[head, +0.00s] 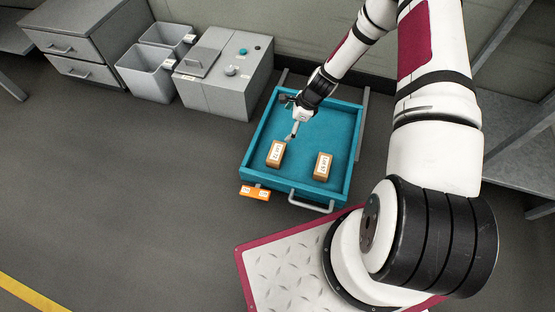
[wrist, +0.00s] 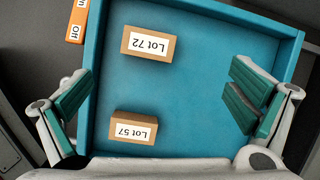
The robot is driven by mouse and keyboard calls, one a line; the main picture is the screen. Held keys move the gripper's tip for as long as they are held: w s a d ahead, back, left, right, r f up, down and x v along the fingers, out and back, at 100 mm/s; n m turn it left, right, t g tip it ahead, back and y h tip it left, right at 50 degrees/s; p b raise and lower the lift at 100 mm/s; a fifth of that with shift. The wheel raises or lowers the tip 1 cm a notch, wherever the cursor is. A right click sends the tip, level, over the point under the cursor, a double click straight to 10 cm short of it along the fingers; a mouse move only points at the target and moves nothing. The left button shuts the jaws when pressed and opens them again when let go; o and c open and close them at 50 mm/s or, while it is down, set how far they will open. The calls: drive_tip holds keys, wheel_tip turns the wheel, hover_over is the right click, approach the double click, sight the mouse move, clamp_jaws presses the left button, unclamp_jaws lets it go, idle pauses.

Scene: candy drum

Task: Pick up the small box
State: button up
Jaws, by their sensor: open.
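Two small brown boxes with white labels lie apart in a blue tray (head: 348,150). The Lot 72 box (head: 275,153) is on the left in the head view and at the top of the wrist view (wrist: 148,44). The Lot 57 box (head: 322,165) is on the right in the head view and lower in the wrist view (wrist: 133,126). They look similar in size. My gripper (head: 292,135) is over the tray, just behind the Lot 72 box. In the wrist view its fingers (wrist: 158,100) are wide open with nothing between them.
The tray has raised walls and a front handle (head: 311,204). A grey control box (head: 225,75), two grey bins (head: 147,70) and a drawer cabinet (head: 75,45) stand behind left. The tray's back right is bare.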

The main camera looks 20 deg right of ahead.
sight(277, 152)
drive_tip(key=a+f+b, duration=0.1)
drive_tip(key=f+b, duration=0.1)
drive_tip(key=f, duration=0.5)
drive_tip(key=w+a+f+m+b, duration=0.1)
drive_tip(key=a+f+b, duration=0.1)
drive_tip(key=f, duration=0.4)
drive_tip(key=a+f+m+b, duration=0.1)
drive_tip(key=f+b, duration=0.2)
drive_tip(key=f, duration=0.4)
drive_tip(key=shift+w+a+f, duration=0.15)
drive_tip(key=shift+a+f, duration=0.15)
drive_tip(key=c, duration=0.9)
drive_tip(key=shift+r, duration=0.1)
drive_tip(key=shift+c, duration=0.2)
